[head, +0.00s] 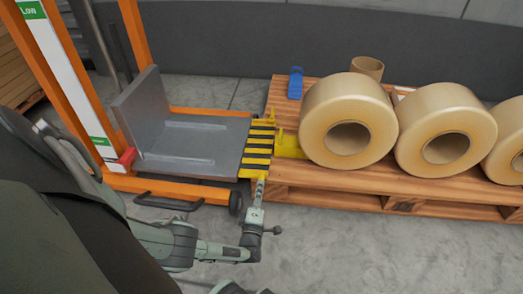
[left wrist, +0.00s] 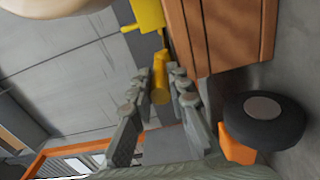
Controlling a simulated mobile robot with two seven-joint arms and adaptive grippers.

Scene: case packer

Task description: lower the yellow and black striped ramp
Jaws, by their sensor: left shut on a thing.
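The yellow and black striped ramp (head: 258,152) lies roughly flat at the right end of the grey lift platform (head: 190,150), against the pallet's left edge. My left gripper (head: 259,188) is at the ramp's near edge, shut on a yellow handle (head: 261,178). In the left wrist view the yellow handle (left wrist: 161,84) sits between the two fingers. The fingers hide part of it. My right gripper is not in view.
The wooden pallet (head: 370,175) carries large tan rolls (head: 348,120), a small cardboard tube (head: 367,67) and a blue item (head: 295,83). The orange lift frame (head: 140,35) stands left. A black wheel (head: 235,203) is close to my left gripper. The front floor is clear.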

